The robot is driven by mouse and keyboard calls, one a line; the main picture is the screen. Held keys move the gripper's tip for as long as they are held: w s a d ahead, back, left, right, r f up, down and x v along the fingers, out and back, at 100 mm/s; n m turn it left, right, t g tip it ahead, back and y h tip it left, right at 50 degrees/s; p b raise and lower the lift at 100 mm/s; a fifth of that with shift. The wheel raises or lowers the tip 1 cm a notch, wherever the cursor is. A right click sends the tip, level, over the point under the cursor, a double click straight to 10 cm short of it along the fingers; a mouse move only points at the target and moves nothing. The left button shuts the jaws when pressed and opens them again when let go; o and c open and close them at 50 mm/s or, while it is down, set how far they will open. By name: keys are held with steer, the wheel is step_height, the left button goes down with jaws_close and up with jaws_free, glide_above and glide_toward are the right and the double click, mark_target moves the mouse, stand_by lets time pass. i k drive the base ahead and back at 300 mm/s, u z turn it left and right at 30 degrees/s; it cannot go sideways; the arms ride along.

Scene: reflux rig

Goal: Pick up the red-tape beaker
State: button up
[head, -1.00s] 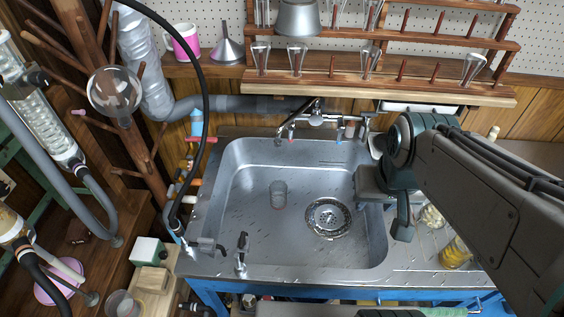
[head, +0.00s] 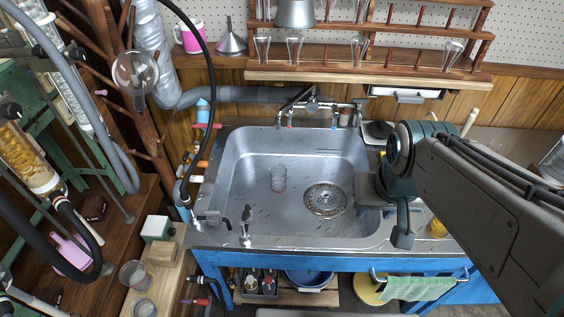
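A small clear glass beaker (head: 278,179) stands in the sink (head: 245,215), left of the drain. A faint reddish line shows near its base; I cannot tell for sure that this is red tape. My gripper (head: 396,222) hangs at the right side of the sink, well to the right of the beaker and apart from it. Two more clear beakers, a larger one (head: 134,275) and a smaller one (head: 144,307), stand at lower left with no tape visible.
A faucet (head: 313,104) stands behind the sink and a black hose (head: 210,95) arches at its left. Glassware hangs on a wooden rack (head: 370,72) above. Glass columns (head: 85,100) crowd the left. The sink's interior around the beaker is clear.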

mark_target(277, 172)
steer(key=z, duration=0.7)
steer(key=k, duration=0.75)
steer(key=u, duration=0.7)
steer(key=i, duration=1)
